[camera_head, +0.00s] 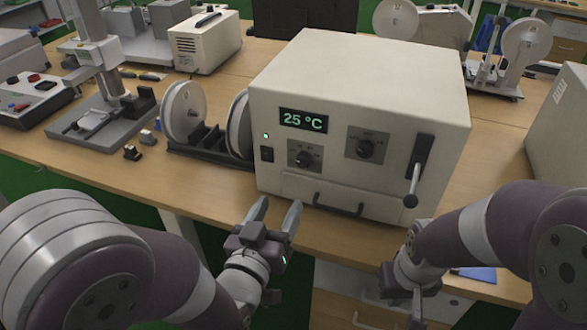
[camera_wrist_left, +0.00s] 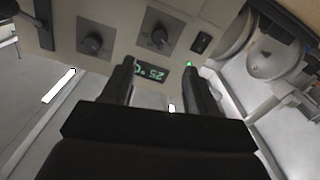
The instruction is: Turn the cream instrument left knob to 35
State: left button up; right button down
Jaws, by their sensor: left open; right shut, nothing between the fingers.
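The cream instrument (camera_head: 350,85) stands on the bench, its green display (camera_head: 303,121) reading 25 °C. Its left knob (camera_head: 303,157) is a dark dial on a grey plate below the display; in the left wrist view, which is upside down, this knob (camera_wrist_left: 158,37) lies beyond the fingertips. The right knob (camera_head: 365,148) sits to its right and also shows in the wrist view (camera_wrist_left: 93,43). My left gripper (camera_head: 275,210) is open and empty, below and in front of the left knob, not touching it. My right gripper (camera_head: 416,308) is shut and empty, low at the right.
A lever handle (camera_head: 411,185) projects from the instrument's right front, and a drawer pull (camera_head: 338,206) from its lower front. A rack with round discs (camera_head: 184,112) stands close on the left. The bench front edge lies below.

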aim_at(302, 163)
pick_arm(q)
jog(key=x, duration=1.2)
jog(key=shift+w+d, duration=0.1)
jog(key=shift+w, duration=0.1)
jog(key=c, duration=1)
